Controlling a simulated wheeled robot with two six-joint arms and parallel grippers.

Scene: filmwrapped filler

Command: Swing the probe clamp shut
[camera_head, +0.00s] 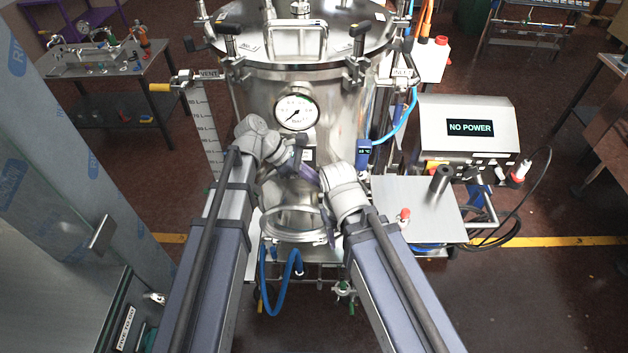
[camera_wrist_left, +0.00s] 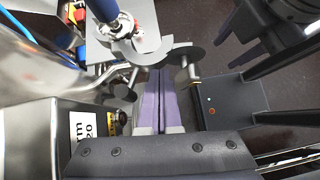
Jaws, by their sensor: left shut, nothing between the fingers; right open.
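The grey probe clamp (camera_wrist_left: 179,55) is in the left wrist view, beside a probe with a white and red collar (camera_wrist_left: 124,27). Its curved arm stands out to the right with a bolt (camera_wrist_left: 190,77) at the end, and it looks open. My left gripper (camera_wrist_left: 161,74) is shut and empty, its purple fingers close below the clamp; I cannot tell whether they touch. My right gripper (camera_head: 308,173) is open and empty, near the left one in front of the tank. The arms hide the clamp in the head view.
The steel tank (camera_head: 333,118) with a pressure gauge (camera_head: 296,112) stands close ahead. A round sight-glass fitting (camera_head: 290,222) lies between my arms. A side shelf (camera_head: 405,200) and control box (camera_head: 467,130) are at right, a wrapped cabinet (camera_head: 75,160) at left.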

